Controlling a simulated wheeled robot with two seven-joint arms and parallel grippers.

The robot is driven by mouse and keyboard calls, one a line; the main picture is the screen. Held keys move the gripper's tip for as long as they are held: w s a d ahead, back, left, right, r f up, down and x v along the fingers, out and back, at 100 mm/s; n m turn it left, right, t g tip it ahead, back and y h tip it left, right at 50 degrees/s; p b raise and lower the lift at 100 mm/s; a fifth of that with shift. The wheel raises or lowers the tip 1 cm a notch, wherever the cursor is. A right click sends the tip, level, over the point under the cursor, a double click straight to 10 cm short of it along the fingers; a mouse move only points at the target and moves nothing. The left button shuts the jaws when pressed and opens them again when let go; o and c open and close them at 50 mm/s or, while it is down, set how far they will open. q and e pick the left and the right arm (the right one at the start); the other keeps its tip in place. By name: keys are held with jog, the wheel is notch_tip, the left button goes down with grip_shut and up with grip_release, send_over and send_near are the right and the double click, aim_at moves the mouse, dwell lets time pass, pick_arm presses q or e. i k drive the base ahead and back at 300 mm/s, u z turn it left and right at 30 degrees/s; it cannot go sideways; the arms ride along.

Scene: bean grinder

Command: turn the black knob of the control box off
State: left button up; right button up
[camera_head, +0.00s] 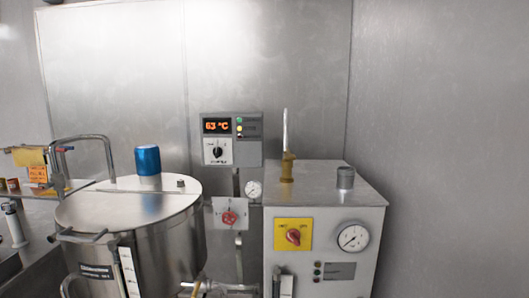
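The control box (249,151) is a grey box on the steel back wall, at the middle of the head view. Its lit orange display (216,126) reads 63 °C. Its black knob (217,152) sits on a white plate below the display, with its pointer roughly upright. The small print around the knob is too small to read. Small green and yellow lamps show beside the display. Nothing touches the box or covers the knob. I see neither of my grippers clearly in this view.
A large steel pot (165,241) with a blue cup-like part (148,160) on its lid stands at the left. A grey machine (339,268) with a red knob on a yellow plate (293,234) and a gauge stands at the right. A red valve wheel (229,218) is below the box.

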aim_at(217, 151)
jog(key=z, duration=0.2)
jog(key=i, duration=1.05)
jog(key=u, duration=0.6)
